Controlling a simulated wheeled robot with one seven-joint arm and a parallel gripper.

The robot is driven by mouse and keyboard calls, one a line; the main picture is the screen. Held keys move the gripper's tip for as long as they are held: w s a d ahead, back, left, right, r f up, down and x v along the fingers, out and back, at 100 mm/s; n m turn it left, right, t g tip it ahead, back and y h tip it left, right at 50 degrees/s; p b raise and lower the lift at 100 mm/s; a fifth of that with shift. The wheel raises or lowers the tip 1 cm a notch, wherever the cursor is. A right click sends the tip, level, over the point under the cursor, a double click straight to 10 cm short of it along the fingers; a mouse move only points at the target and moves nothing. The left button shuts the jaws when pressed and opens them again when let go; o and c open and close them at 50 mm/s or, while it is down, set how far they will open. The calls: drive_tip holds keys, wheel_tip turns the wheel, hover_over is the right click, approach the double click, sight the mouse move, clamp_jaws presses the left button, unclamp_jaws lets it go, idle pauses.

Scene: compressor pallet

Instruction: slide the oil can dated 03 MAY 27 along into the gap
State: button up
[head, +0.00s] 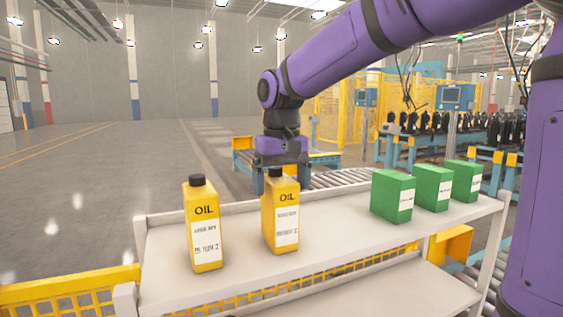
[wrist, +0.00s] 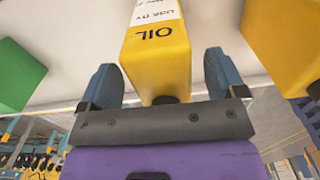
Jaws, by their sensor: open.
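Two yellow oil cans with black caps stand upright on a pale shelf. The left can (head: 207,240) has a label that seems to read 15 JUN. The right can (head: 283,215) has a date too small to read surely in the head view. My gripper (wrist: 161,75) is open, its two fingers on either side of this right can (wrist: 156,62) near its cap end. In the head view my wrist is behind and above that can, and the fingers are hidden. The left can (wrist: 280,40) also shows at the right of the wrist view.
Several green boxes, the nearest one (head: 391,197) among them, stand in a row at the right of the shelf (head: 335,240). Bare shelf lies between the right can and the boxes, and a narrower space between the cans. A raised rim edges the shelf.

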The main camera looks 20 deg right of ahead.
drive_tip(key=shift+f, duration=0.8)
